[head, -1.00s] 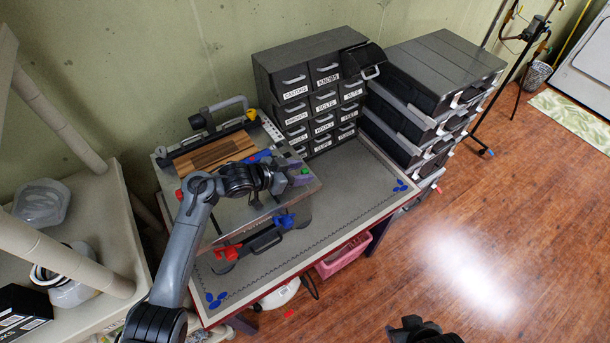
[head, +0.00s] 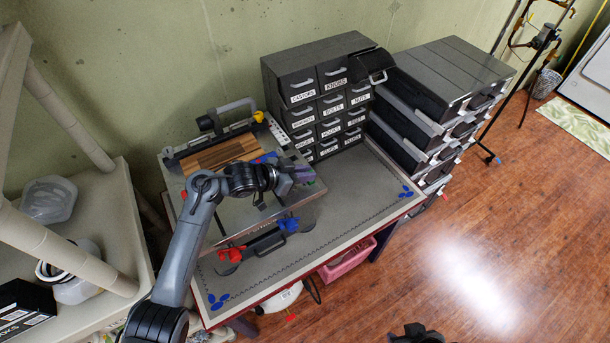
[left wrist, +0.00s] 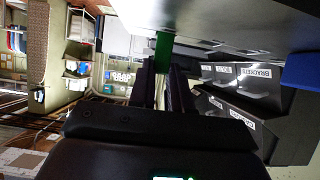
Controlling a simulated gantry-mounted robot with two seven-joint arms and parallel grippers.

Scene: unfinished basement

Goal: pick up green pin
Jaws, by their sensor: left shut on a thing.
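My left gripper (head: 296,174) is at the right edge of the tilted metal-topped workbench box (head: 235,222). In the left wrist view, the left gripper (left wrist: 163,84) has its two dark fingers close together, shut on the green pin (left wrist: 163,48). The pin sticks out past the fingertips, beside a grey panel edge.
A dark drawer cabinet (head: 318,96) stands behind the box, with stacked dark bins (head: 440,90) to its right. Red (head: 231,254) and blue (head: 288,225) pieces are on the box's front. The grey mat (head: 345,205) is mostly clear at right.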

